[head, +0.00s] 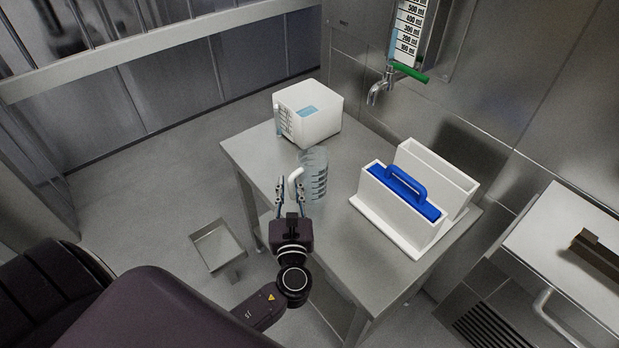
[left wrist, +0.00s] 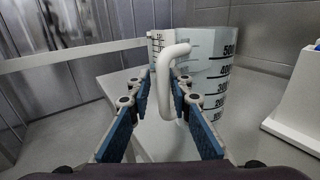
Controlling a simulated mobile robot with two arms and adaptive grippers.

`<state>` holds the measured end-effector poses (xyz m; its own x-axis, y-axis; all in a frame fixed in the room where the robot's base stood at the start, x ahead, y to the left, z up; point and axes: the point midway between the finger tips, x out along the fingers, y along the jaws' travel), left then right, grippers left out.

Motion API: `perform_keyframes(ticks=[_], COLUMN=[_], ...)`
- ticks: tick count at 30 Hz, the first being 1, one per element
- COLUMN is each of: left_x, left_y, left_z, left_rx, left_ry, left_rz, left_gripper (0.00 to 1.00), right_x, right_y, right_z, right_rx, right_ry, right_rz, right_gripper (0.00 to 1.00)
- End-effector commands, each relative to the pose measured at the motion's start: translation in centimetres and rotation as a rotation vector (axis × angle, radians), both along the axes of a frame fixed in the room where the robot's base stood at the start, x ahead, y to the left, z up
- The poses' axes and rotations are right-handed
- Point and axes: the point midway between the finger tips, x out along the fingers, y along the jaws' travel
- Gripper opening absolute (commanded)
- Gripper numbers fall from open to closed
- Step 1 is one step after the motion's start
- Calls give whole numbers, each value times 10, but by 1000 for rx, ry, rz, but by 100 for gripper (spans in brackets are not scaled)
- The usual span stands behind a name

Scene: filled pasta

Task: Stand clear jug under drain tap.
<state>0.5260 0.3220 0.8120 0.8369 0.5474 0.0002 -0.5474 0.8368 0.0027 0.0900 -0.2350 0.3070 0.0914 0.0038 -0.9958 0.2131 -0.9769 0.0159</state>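The clear jug (head: 316,170) with black markings and a white handle (head: 295,183) stands upright on the steel table (head: 335,235). In the left wrist view the jug (left wrist: 216,90) is close ahead, its handle (left wrist: 168,75) facing me. My left gripper (head: 292,188) is at the handle; in the left wrist view its blue-padded fingers (left wrist: 163,92) stand apart on either side of the handle, with a gap visible. The drain tap (head: 379,91) with a green lever (head: 410,72) juts from the wall, behind and right of the jug. My right gripper is not in view.
A white box (head: 318,125) with a scale stands behind the jug at the table's back. A white holder (head: 395,218) with a blue-handled piece (head: 405,182) stands to the right. The table is bare between jug and holder. A white-topped unit (head: 560,235) stands far right.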

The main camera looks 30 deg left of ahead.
Motion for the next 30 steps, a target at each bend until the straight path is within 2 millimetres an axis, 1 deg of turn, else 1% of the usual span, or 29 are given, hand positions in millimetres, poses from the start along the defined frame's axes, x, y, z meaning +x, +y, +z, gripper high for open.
perform_keyframes(ticks=[2,8,13,14,30], left_x=[4,4,4,4,4], left_y=[2,3,3,3,2], left_z=[0,0,0,0,0], left_rx=[-1,-2,-2,-2,-3], left_ry=[-1,0,0,0,-1], left_rz=[0,0,0,0,0], left_gripper=[19,19,1,0,0], right_x=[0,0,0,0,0], right_y=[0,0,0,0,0], right_z=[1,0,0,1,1], right_rx=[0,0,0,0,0], right_ry=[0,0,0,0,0], right_rz=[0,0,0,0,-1], right_gripper=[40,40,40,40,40])
